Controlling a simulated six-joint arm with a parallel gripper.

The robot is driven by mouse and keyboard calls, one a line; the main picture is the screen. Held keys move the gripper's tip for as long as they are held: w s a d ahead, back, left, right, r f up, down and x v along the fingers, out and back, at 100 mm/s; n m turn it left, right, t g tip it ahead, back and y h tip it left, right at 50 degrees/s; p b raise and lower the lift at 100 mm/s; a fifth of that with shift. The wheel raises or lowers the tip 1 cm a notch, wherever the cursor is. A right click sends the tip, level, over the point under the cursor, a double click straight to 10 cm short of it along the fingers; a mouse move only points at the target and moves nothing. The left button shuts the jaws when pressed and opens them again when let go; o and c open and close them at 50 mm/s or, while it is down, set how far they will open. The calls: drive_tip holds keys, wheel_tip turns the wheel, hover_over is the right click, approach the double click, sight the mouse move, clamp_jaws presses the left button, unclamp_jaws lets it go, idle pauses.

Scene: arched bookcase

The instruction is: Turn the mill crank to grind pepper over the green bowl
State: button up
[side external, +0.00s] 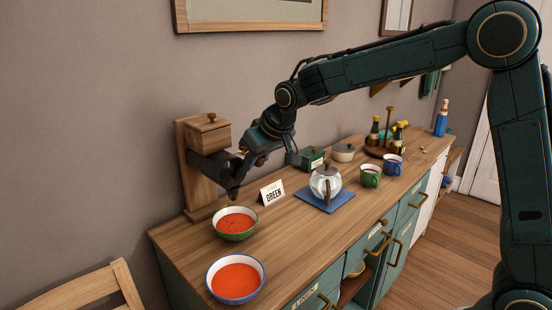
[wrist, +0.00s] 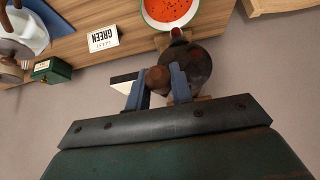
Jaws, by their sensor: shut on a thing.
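The mill (side external: 210,137) has a wooden box with a knobbed lid and a dark metal body, fixed to an upright wooden board. Its dark body (wrist: 186,62) also shows in the wrist view. My gripper (side external: 249,160) is beside the mill. In the wrist view my gripper's blue fingers (wrist: 159,82) are shut on the brown round crank knob (wrist: 157,78). The green bowl (side external: 236,238), green outside with orange-red soup, stands below the mill's spout. Its white inner rim and soup with dark specks show at the top of the wrist view (wrist: 144,18).
A card reading GREEN (side external: 272,193) stands beside the green bowl. A blue bowl (side external: 236,301) of similar soup is at the front. A glass teapot (side external: 325,183) on a blue mat, a green box (side external: 312,160) and mugs (side external: 370,176) stand to the right.

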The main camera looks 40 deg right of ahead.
drive_tip(key=shift+s+a+f, duration=0.1)
drive_tip(key=shift+s+a, duration=0.05)
drive_tip(key=shift+a, duration=0.05)
drive_tip(key=shift+s+a+r, duration=0.1)
drive_tip(key=shift+a+r, duration=0.05)
drive_tip(key=shift+a, duration=0.45)
drive_tip(key=shift+s+a+r, duration=0.1)
drive_tip(key=shift+a, duration=0.6)
drive_tip(key=shift+w+a+f, duration=0.1)
drive_tip(key=shift+a+f, duration=0.1)
drive_tip(key=shift+a, duration=1)
drive_tip(key=shift+w+a+f, duration=0.1)
drive_tip(key=shift+a+f, duration=0.55)
drive_tip(key=shift+a, duration=0.25)
